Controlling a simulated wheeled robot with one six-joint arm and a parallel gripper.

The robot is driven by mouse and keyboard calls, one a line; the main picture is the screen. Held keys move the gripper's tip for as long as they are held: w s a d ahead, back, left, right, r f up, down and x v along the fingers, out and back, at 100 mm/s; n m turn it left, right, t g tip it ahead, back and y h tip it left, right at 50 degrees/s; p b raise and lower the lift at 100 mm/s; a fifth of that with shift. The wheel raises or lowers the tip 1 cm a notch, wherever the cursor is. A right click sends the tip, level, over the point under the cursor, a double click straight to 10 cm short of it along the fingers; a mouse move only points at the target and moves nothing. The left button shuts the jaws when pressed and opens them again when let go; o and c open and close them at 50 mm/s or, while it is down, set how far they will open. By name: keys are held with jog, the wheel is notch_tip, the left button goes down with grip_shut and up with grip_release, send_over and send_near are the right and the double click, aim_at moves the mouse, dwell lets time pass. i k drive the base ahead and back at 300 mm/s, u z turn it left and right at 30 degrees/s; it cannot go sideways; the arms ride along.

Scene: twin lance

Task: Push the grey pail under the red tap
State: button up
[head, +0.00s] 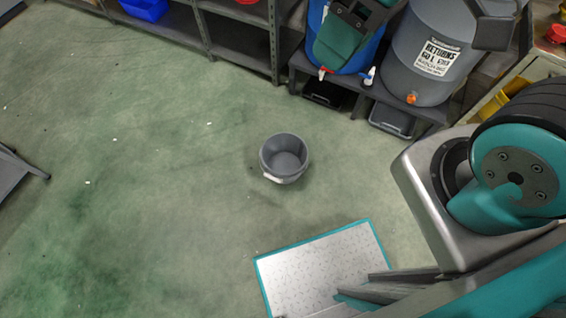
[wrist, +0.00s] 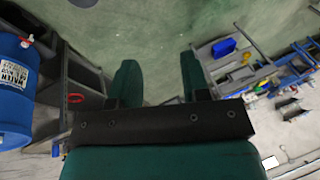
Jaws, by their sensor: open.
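The grey pail (head: 284,158) stands upright and looks empty on the green floor in the middle of the head view, with a pale patch on its near side. The red tap (head: 323,73) is low on the blue barrel (head: 366,56), up and to the right of the pail; the pail is out on the floor, clear of it. In the wrist view a red tap (wrist: 27,41) shows on a blue barrel at the left. My gripper (wrist: 158,77) is open and empty between its green fingers. In the head view it is high up, partly covering the blue barrel, apart from the pail.
A grey barrel (head: 432,55) with an orange tap (head: 412,98) stands right of the blue one. A white-and-blue tap (head: 369,76) is between them. Trays sit under the stand (head: 392,120). Shelves (head: 240,50) line the back. Floor around the pail is clear.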

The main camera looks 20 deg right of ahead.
aim_at(284, 156)
jog(key=z, duration=3.7)
jog(key=k, duration=2.95)
jog(key=u, duration=1.6)
